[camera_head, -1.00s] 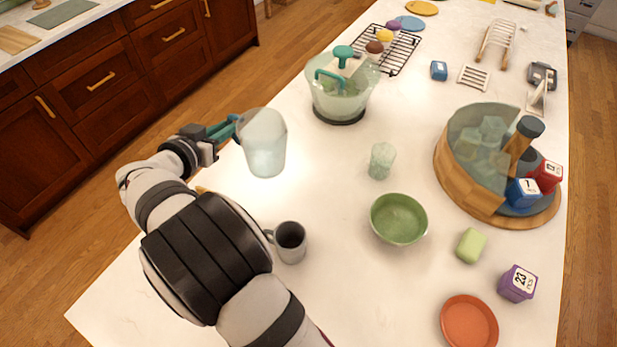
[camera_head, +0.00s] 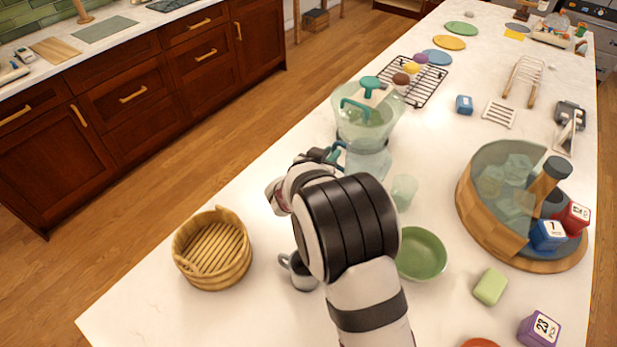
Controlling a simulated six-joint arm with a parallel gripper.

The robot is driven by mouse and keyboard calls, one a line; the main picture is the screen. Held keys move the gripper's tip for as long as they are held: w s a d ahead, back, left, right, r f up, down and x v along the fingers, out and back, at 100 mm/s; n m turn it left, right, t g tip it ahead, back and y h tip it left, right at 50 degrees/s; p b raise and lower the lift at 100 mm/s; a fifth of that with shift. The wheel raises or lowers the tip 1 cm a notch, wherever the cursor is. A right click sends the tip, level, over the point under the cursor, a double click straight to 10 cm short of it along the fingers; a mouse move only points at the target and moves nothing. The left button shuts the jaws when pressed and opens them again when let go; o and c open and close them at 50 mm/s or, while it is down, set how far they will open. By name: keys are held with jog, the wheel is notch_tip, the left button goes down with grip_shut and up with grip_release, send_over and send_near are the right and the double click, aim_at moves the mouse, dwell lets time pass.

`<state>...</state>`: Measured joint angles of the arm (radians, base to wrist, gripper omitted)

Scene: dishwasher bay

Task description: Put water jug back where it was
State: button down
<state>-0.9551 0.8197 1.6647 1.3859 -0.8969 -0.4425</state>
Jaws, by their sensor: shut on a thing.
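The water jug (camera_head: 369,163) is a translucent, pale blue-green vessel in the middle of the view. My gripper (camera_head: 337,152) is shut on its left side. The jug looks upright, just in front of a clear bowl (camera_head: 366,127) with teal handles. I cannot tell whether the jug touches that bowl or the counter. My arm hides part of the gripper and the area below the jug.
A glass tumbler (camera_head: 404,192) stands right of the jug. A green bowl (camera_head: 422,254) and a grey mug (camera_head: 302,273) flank my arm. A wicker basket (camera_head: 213,250) is at left. A wooden tray with a glass guard (camera_head: 480,211) is at right. Counter space behind the basket is clear.

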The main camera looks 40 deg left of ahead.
jog(key=shift+s+a+f, duration=0.35)
jog(key=shift+a+f, duration=0.85)
jog(key=shift+f, duration=0.2)
jog(key=shift+s+a+f, duration=0.35)
jog(key=shift+a+f, duration=0.8)
jog(key=shift+f, duration=0.25)
jog(key=shift+s+a+f, duration=0.35)
jog(key=shift+a+f, duration=0.85)
jog(key=shift+f, duration=0.2)
jog(key=c, duration=0.9)
grip_release()
jog(key=shift+f, duration=0.1)
